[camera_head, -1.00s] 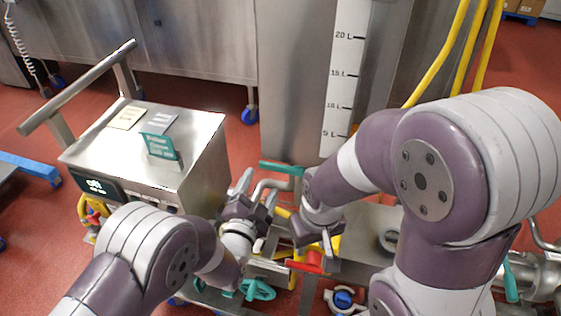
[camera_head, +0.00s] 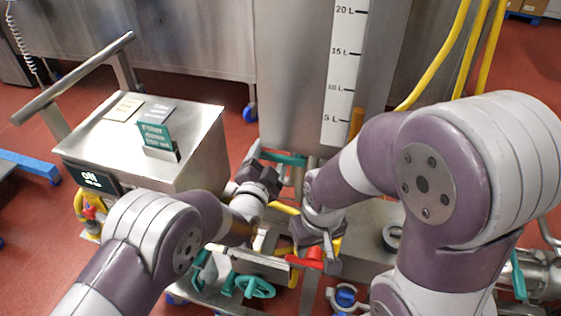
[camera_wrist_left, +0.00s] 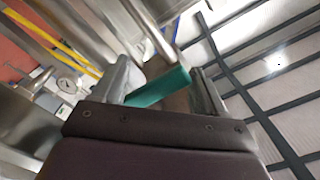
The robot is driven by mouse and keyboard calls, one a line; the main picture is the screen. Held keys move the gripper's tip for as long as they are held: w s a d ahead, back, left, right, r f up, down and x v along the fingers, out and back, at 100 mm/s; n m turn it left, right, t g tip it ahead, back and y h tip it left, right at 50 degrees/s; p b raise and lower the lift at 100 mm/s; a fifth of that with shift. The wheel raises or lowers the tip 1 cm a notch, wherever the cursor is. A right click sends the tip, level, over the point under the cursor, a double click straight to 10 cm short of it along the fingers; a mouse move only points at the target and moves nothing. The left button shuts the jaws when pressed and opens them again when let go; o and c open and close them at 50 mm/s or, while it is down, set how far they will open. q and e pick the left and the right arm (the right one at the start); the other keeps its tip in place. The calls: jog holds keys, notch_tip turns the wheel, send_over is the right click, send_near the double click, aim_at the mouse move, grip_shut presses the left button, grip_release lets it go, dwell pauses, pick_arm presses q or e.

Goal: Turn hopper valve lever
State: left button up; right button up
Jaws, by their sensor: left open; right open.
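A teal lever handle (camera_head: 285,159) sits on a metal stem under the tall steel hopper (camera_head: 292,80). In the left wrist view the teal handle (camera_wrist_left: 160,90) lies slantwise between the two fingers of my left gripper (camera_wrist_left: 163,85). The fingers are open, and I cannot tell whether either touches it. In the head view my left gripper (camera_head: 264,157) is at the handle's left end, its fingers partly hidden. My right gripper (camera_head: 318,246) is open, pointing down near a red handle (camera_head: 306,259); its fingers are partly hidden by its own wrist.
A steel control box (camera_head: 150,145) with a small display stands at the left. A teal handwheel (camera_head: 254,287) is below the grippers. Yellow hoses (camera_head: 435,60) hang at the upper right. A steel surface with a dark ring (camera_head: 391,238) lies right of my right gripper.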

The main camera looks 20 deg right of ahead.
pick_arm(q)
jog(key=shift+f+b, duration=0.3)
jog(key=shift+f, duration=0.25)
jog(key=shift+s+d+f+b, duration=0.2)
jog(key=shift+f+b, duration=0.5)
